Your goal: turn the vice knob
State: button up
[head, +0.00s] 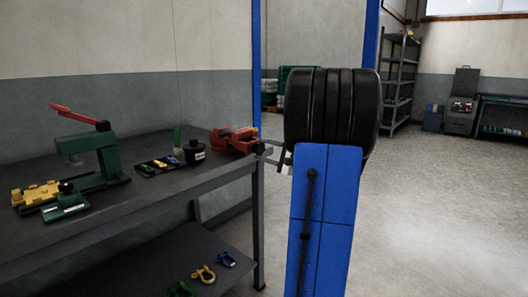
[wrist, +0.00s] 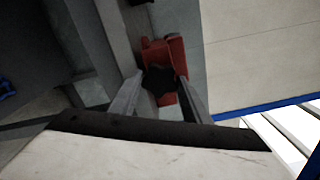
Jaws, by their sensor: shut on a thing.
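The red vice (head: 235,139) sits at the right end of the dark workbench in the head view. It shows in the wrist view (wrist: 174,54) with a black star-shaped knob (wrist: 159,80) on its near face. My gripper (wrist: 161,84) has one grey finger on each side of the knob and is shut on it. In the head view my gripper (head: 276,157) reaches the vice's right side from beyond the bench end. The knob itself cannot be made out there, and my arm hides most of the wrist.
On the workbench (head: 120,213) stand a green press with a red lever (head: 105,155), yellow blocks (head: 35,194), a small tray (head: 160,168) and a black pot (head: 194,152). Coloured shackles (head: 204,274) lie on the lower shelf. The floor (head: 440,210) to the right is clear.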

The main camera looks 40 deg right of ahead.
jog(key=m, duration=0.4)
jog(key=shift+f+m, duration=0.1)
jog(key=shift+m, duration=0.2)
jog(key=m, duration=0.4)
jog(key=shift+m, duration=0.3)
jog(key=m, duration=0.4)
jog(key=shift+m, duration=0.3)
jog(key=m, duration=1.3)
jog(key=shift+m, duration=0.3)
jog(key=m, duration=0.5)
jog(key=shift+m, duration=1.1)
jog(key=shift+f+m, duration=0.1)
jog(key=shift+m, duration=1.1)
